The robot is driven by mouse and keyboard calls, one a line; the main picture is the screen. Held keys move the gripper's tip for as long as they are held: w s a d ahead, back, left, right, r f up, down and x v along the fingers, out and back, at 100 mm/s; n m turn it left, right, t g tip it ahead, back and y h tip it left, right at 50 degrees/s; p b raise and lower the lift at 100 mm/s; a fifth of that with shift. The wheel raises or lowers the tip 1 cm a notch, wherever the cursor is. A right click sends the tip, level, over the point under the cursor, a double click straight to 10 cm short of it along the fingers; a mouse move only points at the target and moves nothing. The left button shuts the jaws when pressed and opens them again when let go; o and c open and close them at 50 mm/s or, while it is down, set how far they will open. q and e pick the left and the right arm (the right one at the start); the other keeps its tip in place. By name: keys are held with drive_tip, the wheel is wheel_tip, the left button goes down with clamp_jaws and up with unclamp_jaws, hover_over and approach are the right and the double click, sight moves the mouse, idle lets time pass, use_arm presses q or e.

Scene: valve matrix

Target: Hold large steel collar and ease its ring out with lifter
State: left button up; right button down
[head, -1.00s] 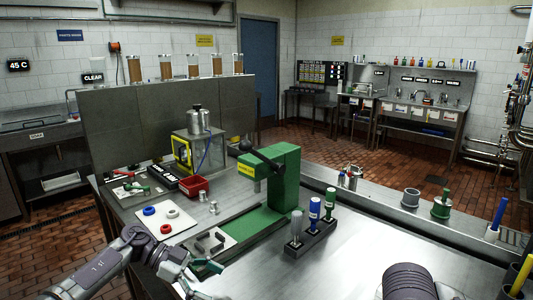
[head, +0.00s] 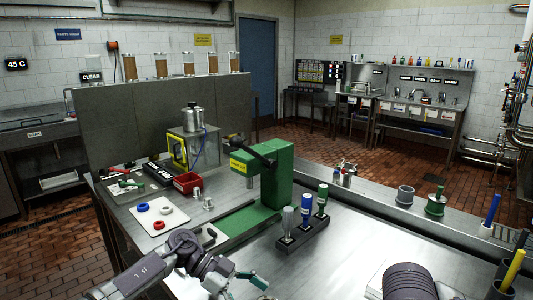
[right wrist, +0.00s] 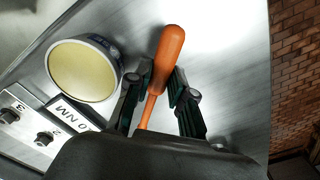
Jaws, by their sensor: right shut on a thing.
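My right gripper (right wrist: 158,98) shows in the right wrist view, shut on the orange-handled lifter (right wrist: 167,57), whose handle points away between the fingers. The lifter's tip is hidden behind the wrist housing. In the head view my left gripper (head: 238,282) is low over the bench at the bottom edge. Its fingers are spread apart in the picture, but the frame edge cuts off what is between them. Small steel collars (head: 208,203) stand by the white mat. I cannot make out the large steel collar with its ring for certain.
A green press (head: 270,180) stands mid-bench, with a dark rack (head: 303,236) of upright tools before it. A white mat (head: 175,215) holds red, white and blue rings. A round cream-topped container (right wrist: 82,70) sits beside the lifter.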

use_arm(q)
drive_tip(key=shift+x, duration=1)
use_arm(e)
drive_tip(key=shift+r, duration=0.25)
use_arm(q)
drive_tip(key=c, duration=0.8)
drive_tip(key=shift+a, duration=0.1)
use_arm(e)
drive_tip(key=w+a+r+n+g+h, duration=0.1)
drive_tip(key=a+r+n+g, duration=0.15)
drive_tip(key=a, duration=0.45)
drive_tip(key=w+a+r+n+g, duration=0.1)
drive_tip(key=a+r, duration=0.2)
drive_tip(key=a, duration=0.4)
drive_tip(key=shift+w+a+f, duration=0.1)
drive_tip(key=shift+w+f, duration=0.15)
drive_tip(key=shift+f, duration=0.5)
drive_tip(key=shift+w+a+f, duration=0.1)
drive_tip(key=shift+w+f, duration=0.15)
drive_tip(key=shift+f, duration=0.45)
drive_tip(key=shift+w+f, duration=0.25)
drive_tip(key=shift+f, duration=0.5)
drive_tip(key=shift+w+f, duration=0.25)
drive_tip(key=shift+w+a, duration=0.2)
drive_tip(key=shift+w, duration=0.3)
drive_tip(key=shift+w+a, duration=0.15)
drive_tip(key=shift+w, duration=0.35)
